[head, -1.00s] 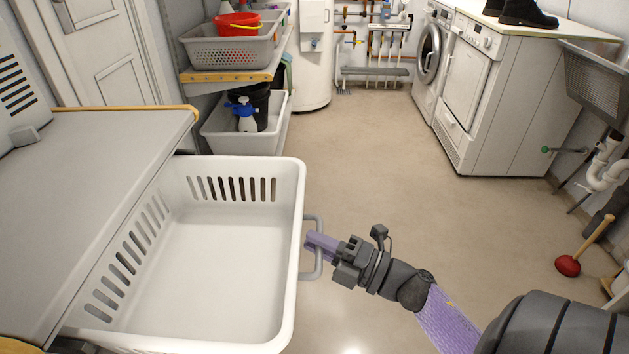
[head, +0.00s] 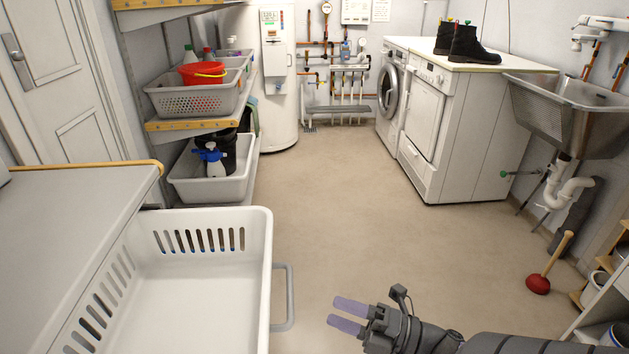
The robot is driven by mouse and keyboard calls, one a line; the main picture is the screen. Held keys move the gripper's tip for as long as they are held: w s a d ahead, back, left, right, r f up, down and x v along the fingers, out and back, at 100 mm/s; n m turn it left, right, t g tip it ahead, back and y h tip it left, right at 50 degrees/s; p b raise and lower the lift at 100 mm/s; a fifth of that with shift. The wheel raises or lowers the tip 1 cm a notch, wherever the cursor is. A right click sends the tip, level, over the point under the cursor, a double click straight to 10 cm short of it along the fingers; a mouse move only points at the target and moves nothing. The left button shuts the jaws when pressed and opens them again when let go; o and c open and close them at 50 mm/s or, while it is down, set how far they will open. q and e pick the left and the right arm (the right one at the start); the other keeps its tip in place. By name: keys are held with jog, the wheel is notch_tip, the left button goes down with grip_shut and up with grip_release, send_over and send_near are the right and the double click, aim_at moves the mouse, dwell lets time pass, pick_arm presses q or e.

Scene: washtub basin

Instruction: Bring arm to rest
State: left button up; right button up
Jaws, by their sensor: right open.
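My right gripper (head: 349,315) is in the lower middle of the head view, its two purple fingers apart and empty. It is to the right of the grey handle (head: 290,298) on the white basket drawer (head: 258,250), with a clear gap between them. My right arm comes in from the lower right. The basket drawer is pulled out and looks empty; its lower part is cut off by the picture edge. My left gripper is not in the view.
A grey worktop (head: 80,200) is at the left. Shelves with a grey crate (head: 195,98) and a red bucket (head: 202,73) stand behind it. Washing machines (head: 440,120), a metal sink (head: 580,115) and a plunger (head: 540,282) are at the right. The middle floor (head: 340,200) is clear.

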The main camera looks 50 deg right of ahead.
jog(key=shift+s+d, duration=0.1)
jog(key=shift+s, duration=0.2)
